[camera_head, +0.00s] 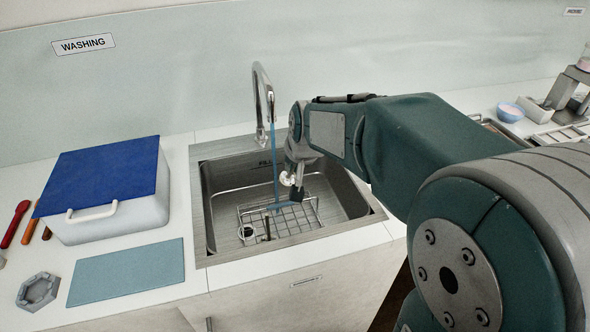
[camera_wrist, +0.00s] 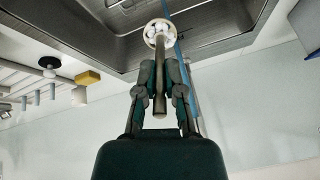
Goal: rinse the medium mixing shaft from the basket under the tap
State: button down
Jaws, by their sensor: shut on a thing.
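My gripper (camera_head: 297,190) is over the sink, pointing down. In the wrist view my gripper (camera_wrist: 160,72) is shut on a grey mixing shaft (camera_wrist: 160,92) with a round white perforated head (camera_wrist: 160,34) beyond the fingertips. The white head (camera_head: 287,179) also shows beside the fingers in the head view. The tap (camera_head: 262,95) runs a blue stream of water (camera_head: 275,165) just left of the gripper. In the wrist view the stream (camera_wrist: 181,60) passes close beside the head; I cannot tell whether it touches. The wire basket (camera_head: 312,212) sits in the sink, partly hidden by my gripper.
The basket holds a small white-and-dark part (camera_head: 246,232) and a dark upright piece (camera_head: 267,229). Left of the sink (camera_head: 205,215) stand a white box with a blue lid (camera_head: 100,175) and a flat teal mat (camera_head: 128,271). A blue bowl (camera_head: 510,111) is at the right back.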

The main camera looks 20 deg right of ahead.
aim_at(287, 176)
jog(key=shift+w+a+f, duration=0.1)
jog(key=shift+w+f, duration=0.05)
jog(key=shift+w, duration=0.45)
jog(key=shift+w+a+f, duration=0.1)
jog(key=shift+w+a, duration=0.05)
jog(key=shift+w, duration=0.5)
jog(key=shift+w+a+f, duration=0.1)
jog(key=shift+w+f, duration=0.05)
jog(key=shift+w, duration=0.45)
jog(key=w+f, duration=0.1)
jog(key=w, duration=0.7)
jog(key=shift+a+f, duration=0.25)
jog(key=shift+f, duration=0.05)
jog(key=shift+d, duration=0.15)
jog(key=shift+w+d, duration=0.1)
jog(key=shift+d, duration=0.35)
jog(key=shift+a, duration=0.6)
